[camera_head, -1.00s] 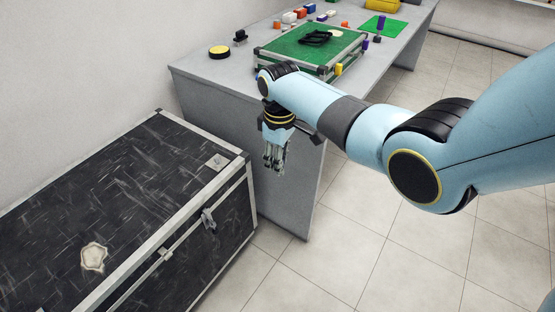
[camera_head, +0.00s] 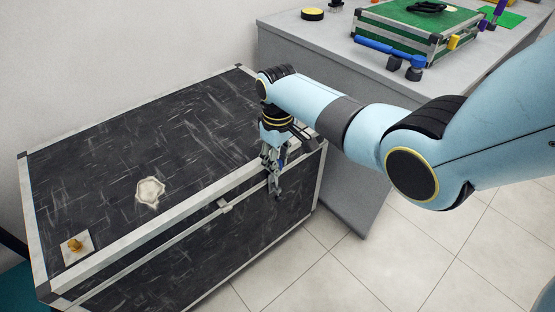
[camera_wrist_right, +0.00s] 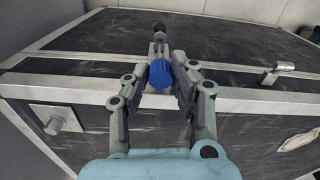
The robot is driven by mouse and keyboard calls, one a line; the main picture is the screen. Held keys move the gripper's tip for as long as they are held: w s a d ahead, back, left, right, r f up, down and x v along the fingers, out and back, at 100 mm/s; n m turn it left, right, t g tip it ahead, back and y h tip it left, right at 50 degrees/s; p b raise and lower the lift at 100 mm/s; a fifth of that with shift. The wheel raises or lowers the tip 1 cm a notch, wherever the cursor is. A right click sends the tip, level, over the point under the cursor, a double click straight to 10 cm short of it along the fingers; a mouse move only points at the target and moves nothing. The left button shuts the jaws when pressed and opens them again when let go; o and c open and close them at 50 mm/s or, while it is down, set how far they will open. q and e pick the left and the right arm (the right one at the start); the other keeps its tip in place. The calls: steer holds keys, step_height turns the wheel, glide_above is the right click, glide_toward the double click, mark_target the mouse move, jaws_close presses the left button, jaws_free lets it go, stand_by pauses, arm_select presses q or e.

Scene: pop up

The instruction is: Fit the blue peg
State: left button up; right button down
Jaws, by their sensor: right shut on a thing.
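My right gripper (camera_head: 272,178) hangs over the front edge of the black chest (camera_head: 200,130), near its right end. In the right wrist view the blue peg (camera_wrist_right: 160,74) sits between the two fingers, which are shut on it. Only its rounded blue end shows clearly there; in the head view it is mostly hidden by the fingers. A metal plate with a grey knob (camera_wrist_right: 50,120) is on the lid at the left of the wrist view, apart from the peg. Another plate with an orange peg (camera_head: 75,245) is at the lid's near left corner. My left gripper is out of view.
The grey table (camera_head: 325,42) holds a green case (camera_head: 400,35) and a blue bar with dark ends (camera_head: 390,46).

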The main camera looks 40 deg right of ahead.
steer(key=shift+p, duration=0.35)
step_height(320, 180, down, 5)
steer(key=b, duration=0.3)
steer(key=shift+r, duration=0.25)
steer(key=shift+r, duration=0.1)
stand_by(0.4)
steer(key=shift+p, duration=0.35)
steer(key=shift+f, duration=0.3)
